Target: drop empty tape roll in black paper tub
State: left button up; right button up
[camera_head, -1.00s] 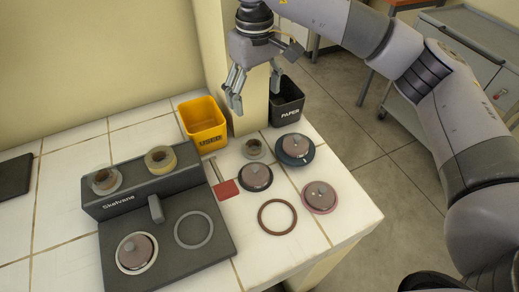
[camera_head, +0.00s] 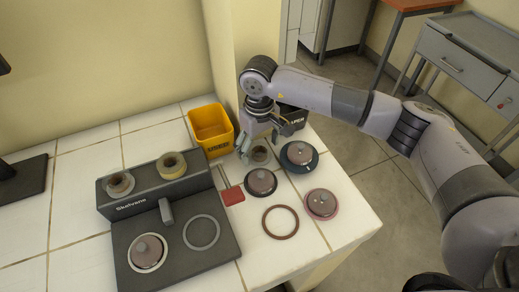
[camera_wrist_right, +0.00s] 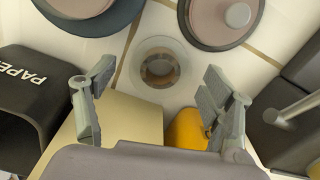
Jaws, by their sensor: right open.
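The small tape roll (camera_head: 260,154) stands on the white tiled counter, its core showing a brown ring. In the right wrist view the tape roll (camera_wrist_right: 158,66) lies centred ahead of the fingertips, with a pale clear ring around it. My right gripper (camera_head: 262,147) is open and empty, low over the counter at the roll; its fingers also show spread on both sides in the wrist view (camera_wrist_right: 158,75). The black paper tub (camera_head: 295,118) is partly hidden behind my right gripper and arm; its "PAPER" side shows in the wrist view (camera_wrist_right: 22,95). My left gripper is out of view.
A yellow tub (camera_head: 211,132) stands left of the wall corner. Lidded discs (camera_head: 261,182), a brown ring (camera_head: 280,222) and a red-ended tool (camera_head: 232,196) lie close by. A dark Skelvano device (camera_head: 170,240) holds two more rolls, including a yellowish one (camera_head: 171,165).

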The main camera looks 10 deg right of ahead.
jog(key=shift+f, duration=0.35)
jog(key=shift+c, duration=0.2)
jog(key=c, duration=1.2)
